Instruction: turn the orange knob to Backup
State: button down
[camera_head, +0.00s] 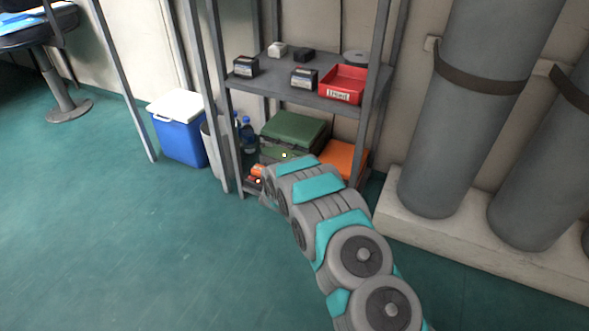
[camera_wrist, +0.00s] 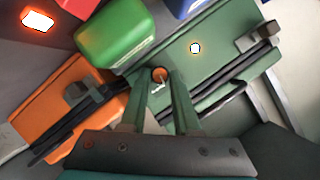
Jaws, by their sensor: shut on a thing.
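In the wrist view the small round orange knob (camera_wrist: 159,74) shows at the tips of my gripper (camera_wrist: 164,80), on or just in front of a green case-like surface (camera_wrist: 215,45). My gripper's two fingers are closed around it. A small pale mark shows just below the knob, between the fingers. I cannot read any position label, so I cannot tell which setting the knob points to. In the head view my arm reaches to the lower shelf and hides the knob and the fingertips.
A grey shelf rack (camera_head: 317,98) stands around my arm's end, with a red bin (camera_head: 343,83) above. A green case (camera_head: 295,129) and an orange case (camera_head: 343,158) sit low. Grey cylinders (camera_head: 470,95) stand right. Floor at left is free.

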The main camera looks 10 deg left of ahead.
jog(key=m, duration=0.1)
jog(key=m+y, duration=0.1)
jog(key=m+t, duration=0.1)
jog(key=shift+d+f+y, duration=0.2)
jog(key=shift+f+y, duration=0.05)
jog(key=shift+y, duration=0.05)
jog(key=shift+m+t+y, duration=0.3)
jog(key=shift+m+t, duration=0.3)
jog(key=shift+m, duration=0.7)
jog(key=shift+d, duration=0.1)
jog(key=c, duration=0.6)
grip_release()
jog(key=shift+c, duration=0.2)
